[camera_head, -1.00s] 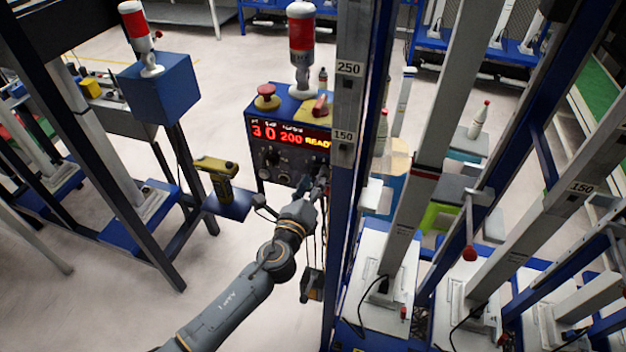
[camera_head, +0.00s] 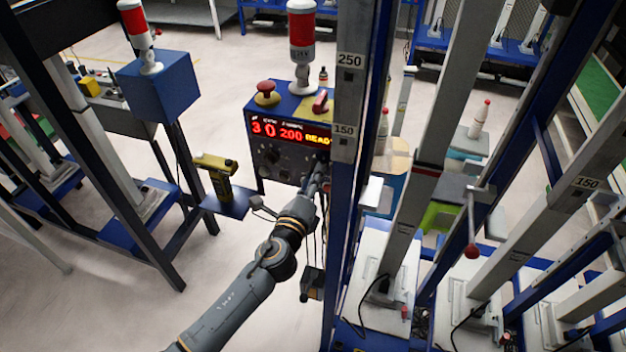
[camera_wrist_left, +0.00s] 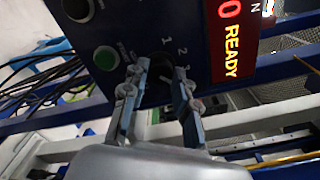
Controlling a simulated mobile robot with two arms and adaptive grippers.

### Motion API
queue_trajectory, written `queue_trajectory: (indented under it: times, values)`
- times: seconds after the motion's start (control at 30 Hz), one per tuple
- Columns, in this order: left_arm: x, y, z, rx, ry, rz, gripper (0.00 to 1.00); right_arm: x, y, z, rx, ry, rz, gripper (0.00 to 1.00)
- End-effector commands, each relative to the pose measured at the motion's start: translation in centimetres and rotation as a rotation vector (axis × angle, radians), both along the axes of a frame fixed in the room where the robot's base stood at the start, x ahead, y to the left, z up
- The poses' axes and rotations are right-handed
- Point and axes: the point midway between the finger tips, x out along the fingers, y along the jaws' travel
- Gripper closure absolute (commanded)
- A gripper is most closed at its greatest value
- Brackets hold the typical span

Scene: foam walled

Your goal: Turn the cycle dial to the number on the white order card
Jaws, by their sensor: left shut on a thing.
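The control box (camera_head: 287,150) has a dark front panel under a red and yellow display (camera_head: 290,133), which reads 3, 0, 200 and READY. The cycle dial (camera_wrist_left: 158,66) is dark, with the numbers 1, 2 and 3 printed around it, and is partly hidden by my fingers in the left wrist view. My left gripper (camera_wrist_left: 158,95) is shut on the dial, one finger on each side. In the head view my left gripper (camera_head: 318,180) is at the panel's lower right and covers the dial. I cannot make out the dial's pointer or a white order card. My right gripper is not in view.
A green button (camera_wrist_left: 106,58) and a black knob (camera_wrist_left: 77,9) sit beside the dial. A tall post (camera_head: 347,150) stands close to the right of my left gripper. A yellow handheld tool (camera_head: 217,178) stands on a blue shelf to the left. A red mushroom button (camera_head: 266,90) tops the box.

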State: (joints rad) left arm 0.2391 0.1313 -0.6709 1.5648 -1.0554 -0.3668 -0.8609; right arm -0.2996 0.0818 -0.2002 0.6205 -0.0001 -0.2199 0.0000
Motion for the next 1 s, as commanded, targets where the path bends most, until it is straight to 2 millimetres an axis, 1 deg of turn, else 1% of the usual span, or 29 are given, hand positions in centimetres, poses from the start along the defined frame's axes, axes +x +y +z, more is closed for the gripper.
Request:
queue_trajectory:
  times: [0.03, 0.1, 0.5, 0.7, 1.0]
  values:
    - [0.0, 0.0, -0.3, -0.038, 0.014, 0.0, 1.0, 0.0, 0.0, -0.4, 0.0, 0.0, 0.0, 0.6]
    - [0.0, -0.1, -0.3, -0.093, 0.032, 0.0, 1.0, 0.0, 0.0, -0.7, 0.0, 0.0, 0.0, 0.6]
    - [-0.1, -0.1, -0.2, -0.36, 0.12, -0.001, 1.0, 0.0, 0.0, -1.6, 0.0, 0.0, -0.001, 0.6]
    - [0.0, 0.0, -0.2, -0.433, 0.143, 0.0, 1.0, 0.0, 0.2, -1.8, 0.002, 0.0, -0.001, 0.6]
    - [0.0, 0.0, -0.2, -0.468, 0.155, -0.001, 1.0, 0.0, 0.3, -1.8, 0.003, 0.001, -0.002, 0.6]
